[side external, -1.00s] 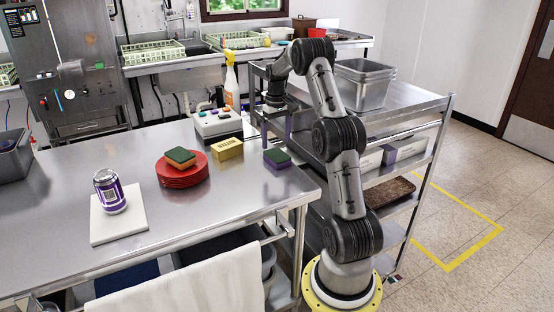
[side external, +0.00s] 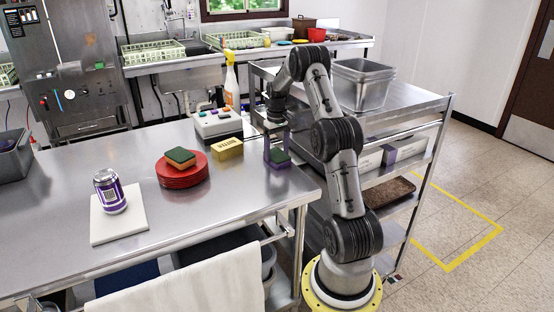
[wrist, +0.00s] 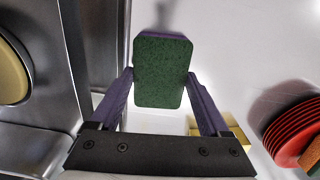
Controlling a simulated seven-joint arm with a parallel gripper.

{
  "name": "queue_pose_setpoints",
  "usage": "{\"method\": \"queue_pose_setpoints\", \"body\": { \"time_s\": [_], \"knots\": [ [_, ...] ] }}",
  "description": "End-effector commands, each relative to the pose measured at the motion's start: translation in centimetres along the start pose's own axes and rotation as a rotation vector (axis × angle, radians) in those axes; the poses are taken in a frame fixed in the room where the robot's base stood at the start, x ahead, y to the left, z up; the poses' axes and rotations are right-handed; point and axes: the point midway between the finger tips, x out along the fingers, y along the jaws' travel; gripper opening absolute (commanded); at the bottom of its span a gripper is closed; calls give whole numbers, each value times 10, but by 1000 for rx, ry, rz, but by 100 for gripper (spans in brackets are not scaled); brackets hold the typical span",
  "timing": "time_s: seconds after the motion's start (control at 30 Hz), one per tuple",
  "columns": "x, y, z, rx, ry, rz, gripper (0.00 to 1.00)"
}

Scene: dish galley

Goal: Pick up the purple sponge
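The purple sponge (side external: 279,157) has a dark green top and lies near the right edge of the steel table. In the wrist view the purple sponge (wrist: 165,72) shows its green face, with a purple edge at the top. My gripper (side external: 277,152) is low over it, with one purple finger at either side. In the wrist view my gripper (wrist: 160,78) is open, its fingertips close beside the sponge's two long sides. Whether they touch it I cannot tell. In the side view the fingers partly hide the sponge.
A yellow sponge (side external: 228,149) lies left of the gripper. Red plates (side external: 182,178) with a green-topped sponge (side external: 180,157) stand further left. A can (side external: 110,192) stands on a white board (side external: 118,228). A spray bottle (side external: 231,86) and button box (side external: 218,123) stand behind.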

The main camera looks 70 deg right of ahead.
Motion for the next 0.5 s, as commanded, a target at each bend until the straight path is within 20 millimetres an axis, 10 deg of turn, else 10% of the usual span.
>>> {"method": "queue_pose_setpoints", "body": {
  "time_s": [0.17,0.5],
  "knots": [
    [0,0,0,0,0,0,29],
    [-4,0,0,0,1,0,28]
  ]
}}
